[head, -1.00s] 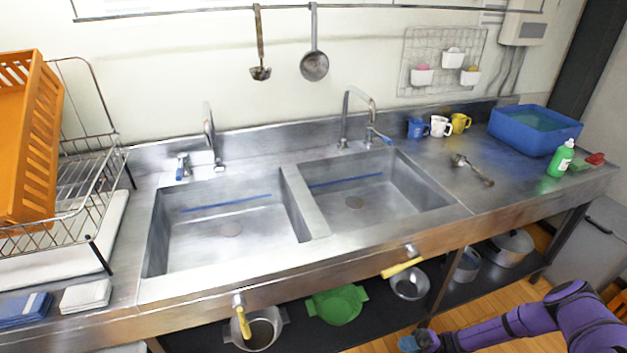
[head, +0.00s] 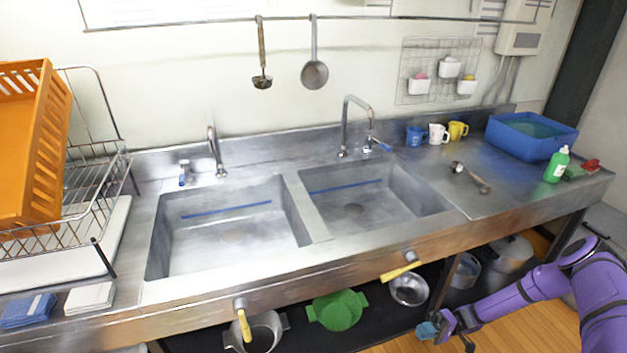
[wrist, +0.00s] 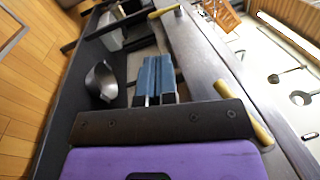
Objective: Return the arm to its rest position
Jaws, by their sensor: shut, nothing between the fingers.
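My purple arm comes in from the right in the head view, in front of the counter. My gripper (head: 428,329) hangs low before the counter's front edge, beside the lower shelf. Its blue fingers are together and empty. They also show in the wrist view (wrist: 156,78), closed side by side and pointing along the counter front. No object is held.
The steel counter (head: 240,293) has two sinks and yellow-handled taps (head: 401,270) on its front edge. The lower shelf holds a green pot (head: 338,311) and metal bowls (head: 409,289). An orange crate (head: 40,150) stands left. Wooden floor lies in front.

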